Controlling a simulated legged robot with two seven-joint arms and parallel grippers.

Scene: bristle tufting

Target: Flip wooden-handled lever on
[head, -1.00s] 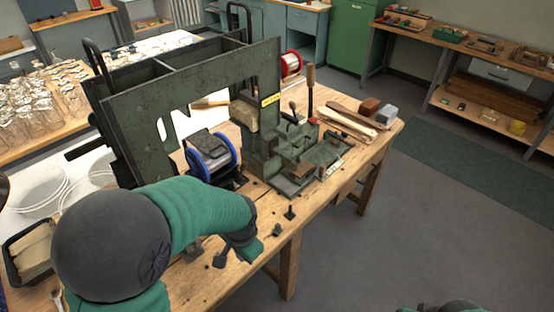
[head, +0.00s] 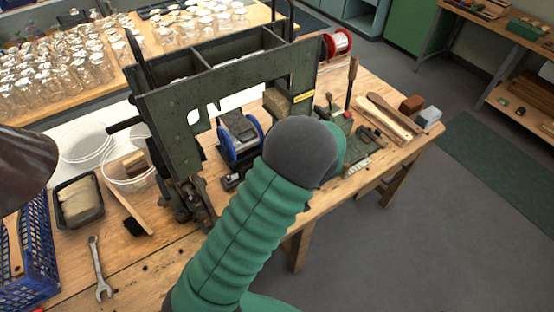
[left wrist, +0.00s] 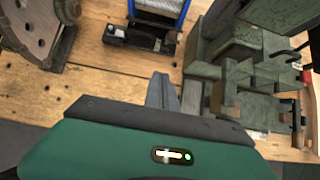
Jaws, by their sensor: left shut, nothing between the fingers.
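The wooden-handled lever (head: 352,80) stands upright at the right end of the green tufting machine (head: 170,108). My left arm reaches over the bench, and its dark rounded joint covers part of the machine's right end in the head view. My left gripper is hidden behind that arm there. In the left wrist view the left gripper (left wrist: 162,92) is shut and empty over the wooden bench top, beside the machine's green metal blocks (left wrist: 245,85). It is apart from the lever. The lever's handle is not seen in the wrist view. My right gripper is not in view.
The blue-rimmed spool (head: 240,135) sits left of my arm. Wooden brush handles (head: 392,118) and small blocks (head: 411,104) lie at the bench's right end. A wrench (head: 100,270), a tray (head: 78,200) and a blue crate (head: 35,250) are at left.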

